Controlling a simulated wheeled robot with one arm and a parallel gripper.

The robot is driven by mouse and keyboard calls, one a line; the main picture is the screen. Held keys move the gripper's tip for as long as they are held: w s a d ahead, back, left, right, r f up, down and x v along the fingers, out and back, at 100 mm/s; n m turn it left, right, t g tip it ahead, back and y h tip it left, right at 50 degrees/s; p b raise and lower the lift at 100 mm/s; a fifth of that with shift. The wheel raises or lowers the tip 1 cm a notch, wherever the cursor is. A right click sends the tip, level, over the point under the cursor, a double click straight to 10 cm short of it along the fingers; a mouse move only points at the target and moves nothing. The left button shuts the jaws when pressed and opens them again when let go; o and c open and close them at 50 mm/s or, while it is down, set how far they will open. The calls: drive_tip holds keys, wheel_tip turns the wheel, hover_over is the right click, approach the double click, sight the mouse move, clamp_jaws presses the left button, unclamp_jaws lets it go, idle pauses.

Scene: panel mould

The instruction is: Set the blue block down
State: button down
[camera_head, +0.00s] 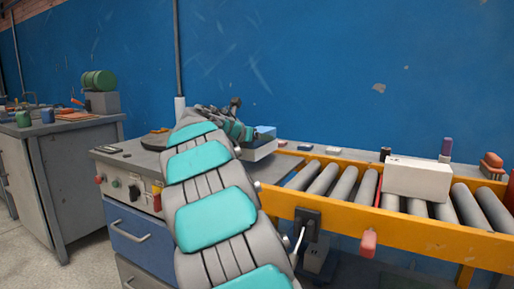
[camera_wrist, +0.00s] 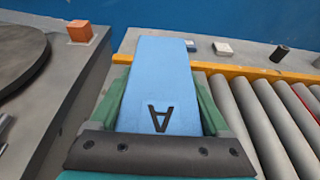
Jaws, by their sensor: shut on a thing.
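The blue block (camera_wrist: 160,75) is a long, light blue slab marked with a black letter A, and it fills the middle of the wrist view. My gripper (camera_wrist: 160,100) is shut on it, with a green finger along each long side. In the head view only part of the blue block (camera_head: 266,131) shows beyond my gripper (camera_head: 246,133), over the right part of the grey bench beside the conveyor. A pale piece shows just below it there. Whether the block touches anything beneath is hidden.
The roller conveyor (camera_wrist: 262,110) with its yellow rail lies to the right. A white box (camera_head: 417,180) sits on its rollers. In the wrist view, an orange cube (camera_wrist: 80,31) and a dark round disc (camera_wrist: 18,50) are on the left. A black cylinder (camera_wrist: 279,53) stands behind the rail.

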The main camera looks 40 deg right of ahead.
drive_tip(key=shift+f+b, duration=0.3)
drive_tip(key=shift+f, duration=1.15)
drive_tip(key=shift+f, duration=0.1)
unclamp_jaws()
drive_tip(key=shift+s+a, duration=0.1)
drive_tip(key=shift+a, duration=0.25)
drive_tip(key=v, duration=1.1)
drive_tip(key=shift+s+a+r+p, duration=0.1)
drive_tip(key=shift+s+r+p, duration=0.1)
drive_tip(key=shift+p, duration=0.2)
drive_tip(key=shift+w, duration=0.1)
